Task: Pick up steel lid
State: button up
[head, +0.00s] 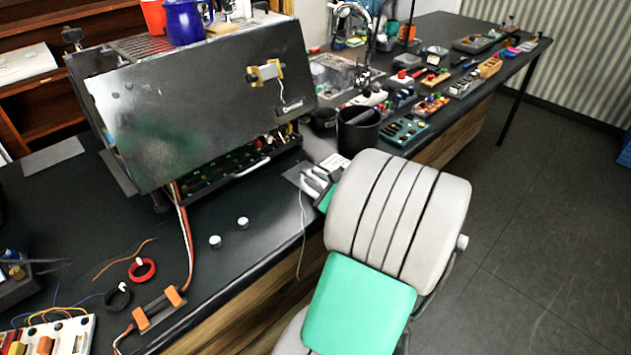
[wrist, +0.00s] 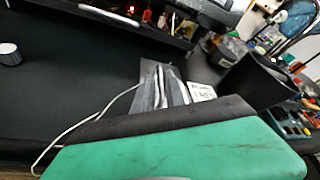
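A large flat steel panel (head: 205,100), which I take for the steel lid, leans tilted against the front of the brewer. It has a yellow-and-silver fitting (head: 266,73) at its upper right and a small label lower right. Only my gripper's green body (wrist: 185,150) and grey finger-like parts (wrist: 165,88) show in the wrist view. In the head view my gripper (head: 316,182) is partly hidden behind my pale arm, low over the counter's front edge, right of and apart from the panel. Whether the fingers are open or shut is unclear.
An open tray of electronics (head: 235,170) lies below the panel. Red and blue cups (head: 184,22) stand on top of the brewer. A black bin (head: 357,130) stands to the right. Two small white knobs (head: 243,223) and loose wires lie on the counter. A thin white cable (wrist: 85,120) runs near my gripper.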

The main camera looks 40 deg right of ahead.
aim_at(309, 175)
jog(key=x, duration=0.4)
jog(key=shift+w+f, duration=0.1)
jog(key=shift+w, duration=0.3)
grip_shut()
dwell(1.0)
